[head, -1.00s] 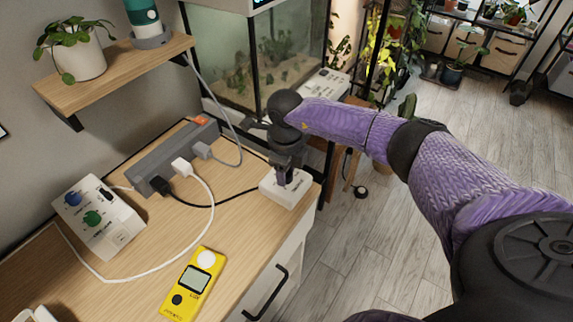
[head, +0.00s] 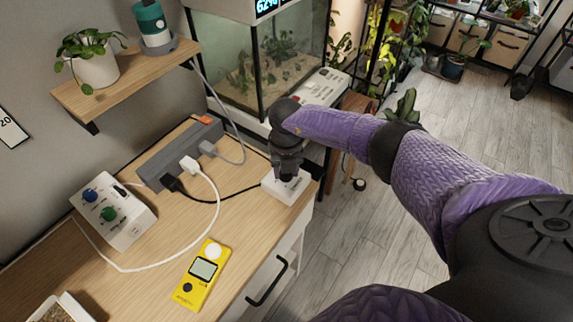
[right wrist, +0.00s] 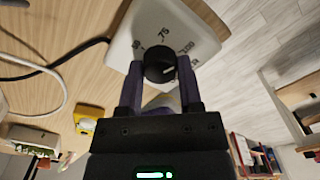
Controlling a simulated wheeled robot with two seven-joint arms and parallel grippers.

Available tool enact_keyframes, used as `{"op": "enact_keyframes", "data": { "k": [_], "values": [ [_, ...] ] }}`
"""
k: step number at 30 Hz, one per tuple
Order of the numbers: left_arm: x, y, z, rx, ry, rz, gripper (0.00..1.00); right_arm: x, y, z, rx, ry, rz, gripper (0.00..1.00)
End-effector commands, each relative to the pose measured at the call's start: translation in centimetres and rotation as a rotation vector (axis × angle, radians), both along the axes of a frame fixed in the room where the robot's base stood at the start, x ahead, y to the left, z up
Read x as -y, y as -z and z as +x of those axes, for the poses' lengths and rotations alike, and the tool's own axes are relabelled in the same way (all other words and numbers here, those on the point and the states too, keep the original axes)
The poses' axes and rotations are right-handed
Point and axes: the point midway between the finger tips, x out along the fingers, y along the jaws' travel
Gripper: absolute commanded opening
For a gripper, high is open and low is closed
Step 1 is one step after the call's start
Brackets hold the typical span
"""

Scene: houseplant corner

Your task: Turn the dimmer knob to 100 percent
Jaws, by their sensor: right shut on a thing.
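The dimmer is a white box (head: 284,190) at the right edge of the wooden desk, with its cable running left. Its black knob (right wrist: 160,62) shows in the right wrist view, with a white pointer line aimed towards the lower right of that picture. My right gripper (head: 287,173) is above the box, pointing down and hiding the knob in the head view. In the right wrist view its fingers (right wrist: 159,78) are shut on the knob, one on each side. My left gripper is not in view.
A grey power strip (head: 178,153) with plugs lies left of the dimmer. A white box with blue and green knobs (head: 128,222) and a yellow meter (head: 201,275) lie on the desk. A glass tank (head: 262,75) stands behind. A wooden shelf (head: 130,78) holds a plant.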

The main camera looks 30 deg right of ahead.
Motion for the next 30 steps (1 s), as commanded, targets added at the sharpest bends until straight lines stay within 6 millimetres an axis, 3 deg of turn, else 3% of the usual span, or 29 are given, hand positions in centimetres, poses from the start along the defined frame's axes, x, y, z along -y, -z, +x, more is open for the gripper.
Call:
{"op": "enact_keyframes", "data": {
  "k": [13, 30],
  "values": [
    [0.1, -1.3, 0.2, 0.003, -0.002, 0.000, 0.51, 0.0, -0.1, 0.1, 0.003, 0.221, 0.000, 0.00],
    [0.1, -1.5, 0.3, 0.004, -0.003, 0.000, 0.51, 0.0, -0.1, 0.1, 0.003, 0.259, 0.000, 0.00]
  ]
}}
